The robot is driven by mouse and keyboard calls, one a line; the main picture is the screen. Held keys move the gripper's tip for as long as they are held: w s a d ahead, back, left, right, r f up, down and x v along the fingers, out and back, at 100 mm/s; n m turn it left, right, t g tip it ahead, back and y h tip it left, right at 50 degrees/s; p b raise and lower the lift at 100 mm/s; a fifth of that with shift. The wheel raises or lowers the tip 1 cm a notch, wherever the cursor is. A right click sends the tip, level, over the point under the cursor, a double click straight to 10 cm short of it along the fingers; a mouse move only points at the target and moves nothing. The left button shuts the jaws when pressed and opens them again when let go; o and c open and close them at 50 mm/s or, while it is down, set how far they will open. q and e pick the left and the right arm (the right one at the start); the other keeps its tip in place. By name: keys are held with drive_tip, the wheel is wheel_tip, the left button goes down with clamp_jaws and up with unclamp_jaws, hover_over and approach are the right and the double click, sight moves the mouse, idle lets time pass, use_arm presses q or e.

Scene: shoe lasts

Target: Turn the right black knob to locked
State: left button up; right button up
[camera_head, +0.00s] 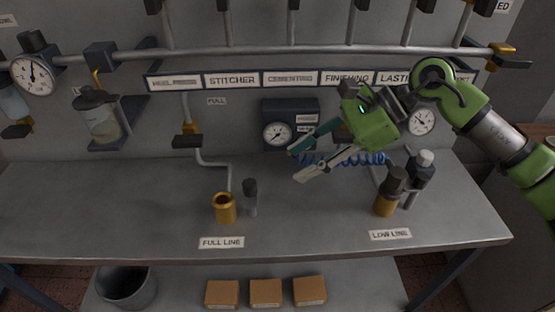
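My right gripper (297,165) reaches in from the right on a green arm. Its two fingers are spread apart with nothing between them, in front of the back wall and above the bench. On the right of the bench, a black-topped piece with a brass base (386,206) stands behind the "LOW LINE" label, right of and below the gripper. A dark handle (186,141) sits on the left pipe near a "FULL" label. I cannot tell which part is the right black knob. A label at the top right is cut off, ending in "ED". My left gripper is out of view.
A brass cup (225,209) and a grey, dark-capped cylinder (251,198) stand mid-bench. A dark gauge box (277,134) and a blue coiled hose (375,158) are behind the gripper. A dark bottle with a pale cap (423,168) stands at right. The bench's left is clear.

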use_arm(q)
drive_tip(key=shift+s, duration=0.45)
use_arm(e)
drive_tip(key=s+a+r+m+y, duration=0.1)
drive_tip(key=s+a+r+y, duration=0.1)
drive_tip(key=a, duration=0.3)
drive_tip(key=shift+s+a+y, duration=0.2)
drive_tip(key=shift+s+y, duration=0.05)
drive_tip(key=shift+y, duration=0.15)
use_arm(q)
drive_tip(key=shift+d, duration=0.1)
use_arm(e)
drive_tip(key=shift+d, duration=0.1)
